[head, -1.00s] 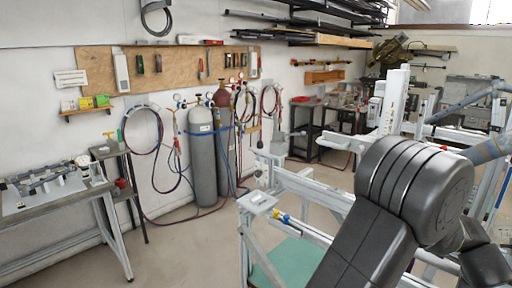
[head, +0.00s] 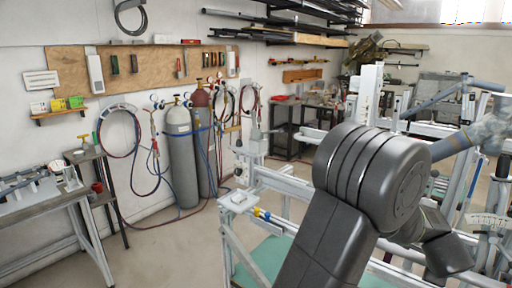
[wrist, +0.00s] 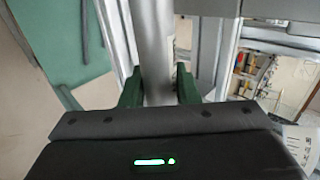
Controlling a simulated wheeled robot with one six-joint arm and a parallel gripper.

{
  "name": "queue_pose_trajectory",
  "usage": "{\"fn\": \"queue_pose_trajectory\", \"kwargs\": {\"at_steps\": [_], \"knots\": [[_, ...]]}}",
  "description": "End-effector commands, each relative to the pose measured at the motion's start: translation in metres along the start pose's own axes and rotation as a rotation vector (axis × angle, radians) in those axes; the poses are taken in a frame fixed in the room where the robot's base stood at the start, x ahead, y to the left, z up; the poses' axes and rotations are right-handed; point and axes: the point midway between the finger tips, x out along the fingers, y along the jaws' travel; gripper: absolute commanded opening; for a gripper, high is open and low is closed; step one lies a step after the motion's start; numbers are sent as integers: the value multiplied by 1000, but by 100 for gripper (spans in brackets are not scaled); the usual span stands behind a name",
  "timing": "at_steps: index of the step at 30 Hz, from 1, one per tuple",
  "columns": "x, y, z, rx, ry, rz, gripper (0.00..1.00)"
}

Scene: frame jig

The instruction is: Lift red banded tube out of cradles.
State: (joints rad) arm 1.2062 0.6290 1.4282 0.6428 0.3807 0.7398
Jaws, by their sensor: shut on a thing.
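A pale grey tube (wrist: 155,45) runs down from the top of the wrist view and passes between the two green fingers of my gripper (wrist: 159,86). The fingers are shut on it, one on each side. No red band shows on the part in view, and the tube's ends are out of sight. I cannot make out the cradles or tell whether the tube rests in them. In the head view my own dark arm fills the lower right, and my gripper cannot be made out there.
A light metal frame (head: 280,181) stands around my arm, with a green panel (head: 272,256) low inside it. A workbench (head: 45,203) and gas cylinders (head: 181,160) stand left, with open floor between.

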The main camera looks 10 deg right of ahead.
Motion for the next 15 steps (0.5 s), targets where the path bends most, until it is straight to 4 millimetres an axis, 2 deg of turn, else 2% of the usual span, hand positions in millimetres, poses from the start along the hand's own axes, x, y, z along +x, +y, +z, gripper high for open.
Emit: {"fn": "queue_pose_trajectory", "kwargs": {"at_steps": [15], "knots": [[-2, -2, 37, -1, 0, -1, 6]]}}
